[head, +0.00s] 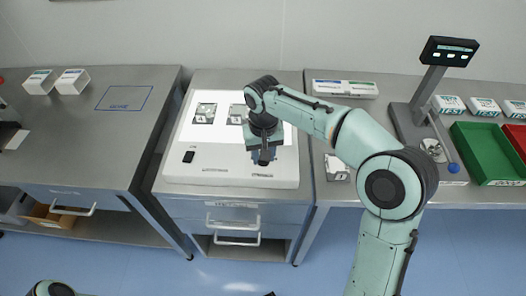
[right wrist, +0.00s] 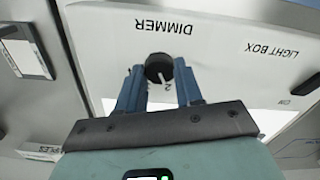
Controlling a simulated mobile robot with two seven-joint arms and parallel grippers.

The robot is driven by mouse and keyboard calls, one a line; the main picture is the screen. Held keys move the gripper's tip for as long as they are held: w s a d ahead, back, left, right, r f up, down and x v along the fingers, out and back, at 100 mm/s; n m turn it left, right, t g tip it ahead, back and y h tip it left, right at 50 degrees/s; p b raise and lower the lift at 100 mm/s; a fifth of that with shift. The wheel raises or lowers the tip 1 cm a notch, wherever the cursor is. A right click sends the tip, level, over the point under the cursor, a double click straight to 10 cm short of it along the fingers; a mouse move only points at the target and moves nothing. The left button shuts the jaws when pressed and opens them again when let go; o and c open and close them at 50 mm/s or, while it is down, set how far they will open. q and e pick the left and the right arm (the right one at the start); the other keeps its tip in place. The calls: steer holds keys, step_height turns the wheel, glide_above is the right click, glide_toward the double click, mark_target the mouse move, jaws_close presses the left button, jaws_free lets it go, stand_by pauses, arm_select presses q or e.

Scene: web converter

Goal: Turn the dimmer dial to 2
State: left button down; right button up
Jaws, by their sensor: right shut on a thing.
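The dimmer dial (right wrist: 159,67) is a small round black knob below the upside-down word DIMMER in the right wrist view. My right gripper (right wrist: 160,78) is shut on it, with one blue finger at each side. A printed 2 (right wrist: 168,87) shows beside the dial, between the fingers. A faint light mark shows on the knob, but I cannot tell its exact setting. In the head view my right gripper (head: 264,158) points down at the front of the white light box (head: 225,177) and hides the dial. My left gripper is not in view.
A black switch (head: 188,157) is on the box's front left. Two small framed samples lie on its bright panel (head: 215,132). A scale (head: 435,150) and a green tray (head: 490,150) stand on the right bench. The left bench is mostly clear.

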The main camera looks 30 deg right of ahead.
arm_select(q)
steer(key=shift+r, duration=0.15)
arm_select(e)
steer(key=shift+m, duration=0.5)
steer(key=o, duration=1)
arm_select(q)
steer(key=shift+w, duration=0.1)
arm_select(e)
steer(key=shift+o, duration=0.2)
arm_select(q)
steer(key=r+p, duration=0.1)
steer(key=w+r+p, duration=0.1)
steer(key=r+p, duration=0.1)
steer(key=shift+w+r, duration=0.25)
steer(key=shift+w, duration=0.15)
arm_select(e)
step_height(320, 180, up, 14)
steer(key=shift+f, duration=0.25)
